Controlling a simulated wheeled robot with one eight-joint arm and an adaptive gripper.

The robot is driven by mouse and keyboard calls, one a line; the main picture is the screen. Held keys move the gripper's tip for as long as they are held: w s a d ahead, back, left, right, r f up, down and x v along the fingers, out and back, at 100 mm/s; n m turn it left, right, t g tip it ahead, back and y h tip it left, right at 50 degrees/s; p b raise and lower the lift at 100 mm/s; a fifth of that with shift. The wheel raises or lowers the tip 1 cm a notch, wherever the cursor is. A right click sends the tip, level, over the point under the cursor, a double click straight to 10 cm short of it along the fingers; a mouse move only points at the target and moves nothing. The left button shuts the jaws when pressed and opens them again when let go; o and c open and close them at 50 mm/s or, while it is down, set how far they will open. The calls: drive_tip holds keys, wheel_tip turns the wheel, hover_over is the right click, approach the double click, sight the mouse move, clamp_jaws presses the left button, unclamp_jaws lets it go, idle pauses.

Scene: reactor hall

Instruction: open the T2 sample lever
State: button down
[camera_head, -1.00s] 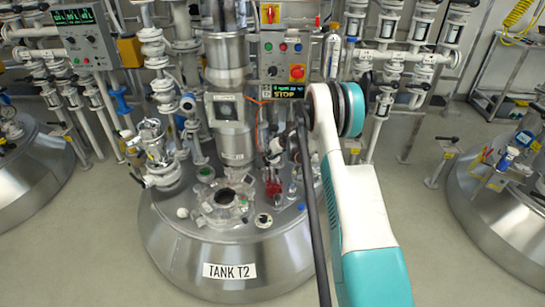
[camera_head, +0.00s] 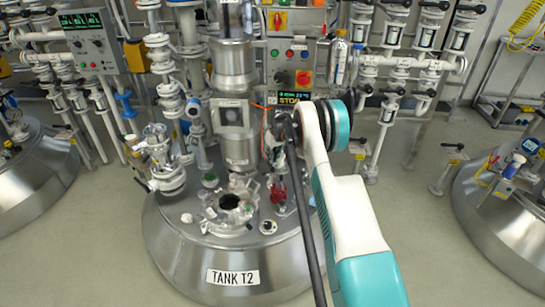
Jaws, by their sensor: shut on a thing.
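Tank T2 is a domed steel vessel with a white "TANK T2" label (camera_head: 233,277) in the lower middle. Fittings crowd its lid, among them a red sample fitting (camera_head: 278,190) right of the central opening. My white and teal arm comes up from the lower right and bends over the lid. My gripper (camera_head: 279,146) is dark and small at the arm's far end, above the red fitting and below the control box. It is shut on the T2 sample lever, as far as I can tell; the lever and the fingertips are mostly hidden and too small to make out.
A control box (camera_head: 290,58) with a red stop button and a lit display hangs just above my gripper. A steel column (camera_head: 236,110) stands close on its left. Pipes and valves fill the back. Grey floor (camera_head: 400,235) is clear to the right.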

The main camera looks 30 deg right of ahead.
drive_tip(key=shift+w+r, duration=0.1)
drive_tip(key=c, duration=1.6)
unclamp_jaws()
